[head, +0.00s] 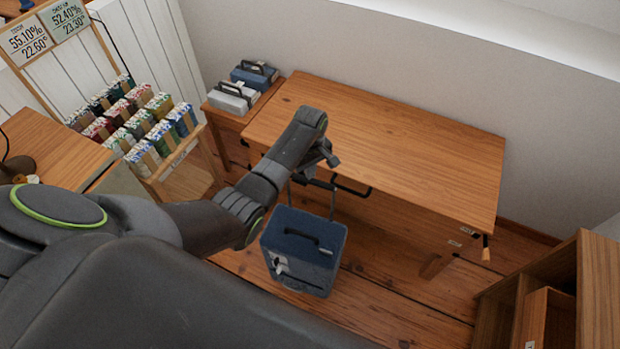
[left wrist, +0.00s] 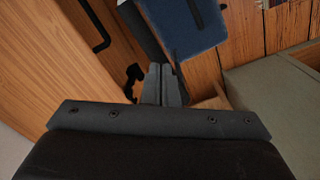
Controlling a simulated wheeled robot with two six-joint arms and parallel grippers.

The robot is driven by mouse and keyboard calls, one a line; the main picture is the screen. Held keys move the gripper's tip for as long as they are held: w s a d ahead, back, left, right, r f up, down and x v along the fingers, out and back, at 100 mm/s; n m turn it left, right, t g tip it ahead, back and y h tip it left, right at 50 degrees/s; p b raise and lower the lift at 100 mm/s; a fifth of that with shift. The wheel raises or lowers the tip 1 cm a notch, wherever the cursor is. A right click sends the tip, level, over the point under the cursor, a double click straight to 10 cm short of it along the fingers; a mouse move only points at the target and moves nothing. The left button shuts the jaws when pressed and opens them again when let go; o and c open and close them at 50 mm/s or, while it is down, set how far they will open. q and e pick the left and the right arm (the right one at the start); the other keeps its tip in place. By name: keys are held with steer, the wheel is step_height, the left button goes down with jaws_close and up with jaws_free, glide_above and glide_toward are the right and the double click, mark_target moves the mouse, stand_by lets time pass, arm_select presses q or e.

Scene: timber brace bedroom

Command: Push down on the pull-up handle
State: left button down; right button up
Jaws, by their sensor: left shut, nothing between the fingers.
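A blue suitcase (head: 303,252) stands on the wooden floor in front of the table. It has a dark carry handle on its top. Its pull-up handle (head: 333,197) rises behind it as thin grey rods, partly hidden by my left arm. My left gripper (head: 326,155) is above and close to the pull-up handle in the head view; contact cannot be told. In the left wrist view its fingers (left wrist: 162,84) are together and empty, with the suitcase (left wrist: 183,25) just beyond them. The pull-up handle is not clear there. My right gripper is not in view.
A wooden table (head: 420,145) with a black bracket at its front edge (head: 352,188) stands behind the suitcase. Two small cases (head: 232,98) sit on a side table at left. A display rack (head: 175,170) is at left, a wooden shelf (head: 590,290) at lower right. Floor right of the suitcase is clear.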

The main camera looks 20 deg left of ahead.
arm_select(q)
steer(key=shift+f+b, duration=0.35)
steer(key=shift+f, duration=0.25)
stand_by(0.8)
step_height(320, 180, up, 8)
steer(key=p, duration=0.9)
stand_by(0.3)
